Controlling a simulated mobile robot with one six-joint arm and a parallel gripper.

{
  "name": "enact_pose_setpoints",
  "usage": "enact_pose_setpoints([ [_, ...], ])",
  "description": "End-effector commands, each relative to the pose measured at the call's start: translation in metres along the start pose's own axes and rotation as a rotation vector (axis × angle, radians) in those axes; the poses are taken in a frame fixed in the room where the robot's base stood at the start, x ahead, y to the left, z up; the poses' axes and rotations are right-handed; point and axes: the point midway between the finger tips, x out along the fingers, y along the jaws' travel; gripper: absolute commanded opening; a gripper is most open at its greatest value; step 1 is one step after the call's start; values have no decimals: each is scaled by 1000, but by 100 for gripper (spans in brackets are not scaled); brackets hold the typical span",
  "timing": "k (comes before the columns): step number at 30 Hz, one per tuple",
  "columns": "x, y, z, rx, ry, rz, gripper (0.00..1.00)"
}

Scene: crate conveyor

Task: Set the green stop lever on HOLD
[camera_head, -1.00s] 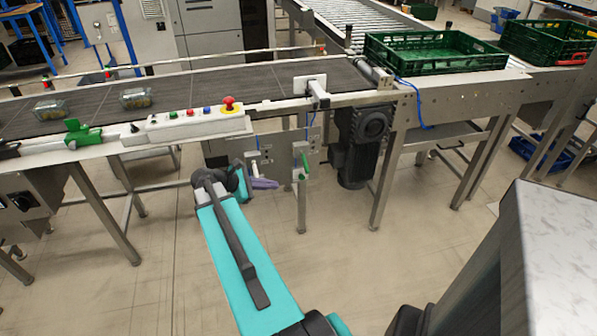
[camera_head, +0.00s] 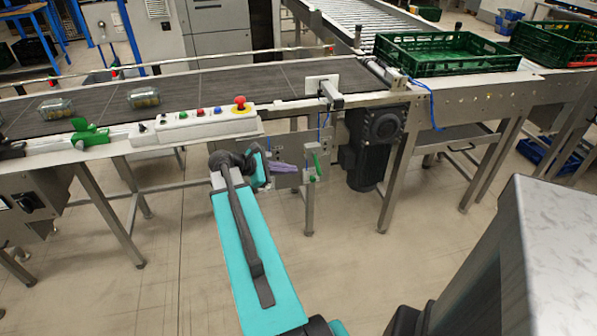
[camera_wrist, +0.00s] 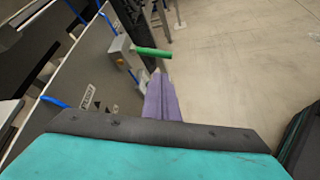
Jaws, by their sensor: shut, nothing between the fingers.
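The green stop lever (camera_head: 316,165) stands roughly upright on a grey plate below the conveyor edge. In the wrist view the lever (camera_wrist: 153,53) is a green bar sticking out from a small metal box. My gripper (camera_head: 292,169) has purple fingers, shut and empty, just left of the lever in the head view. In the wrist view the fingertips (camera_wrist: 159,78) lie just short of the green bar, with a small gap seeming to remain. Small labels show on the plate (camera_wrist: 72,75), but I cannot read HOLD or tell which setting the lever is on.
The conveyor (camera_head: 215,95) runs above the lever, with a button box (camera_head: 205,124) on its edge. A dark motor (camera_head: 374,140) hangs right of the lever. Blue cables (camera_wrist: 108,20) run along the plate. The floor in front is open.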

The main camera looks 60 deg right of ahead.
Motion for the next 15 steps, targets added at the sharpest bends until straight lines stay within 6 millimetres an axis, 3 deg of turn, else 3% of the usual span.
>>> enact_pose_setpoints([
  [15,63,0,1,2,-2,-4,0],
])
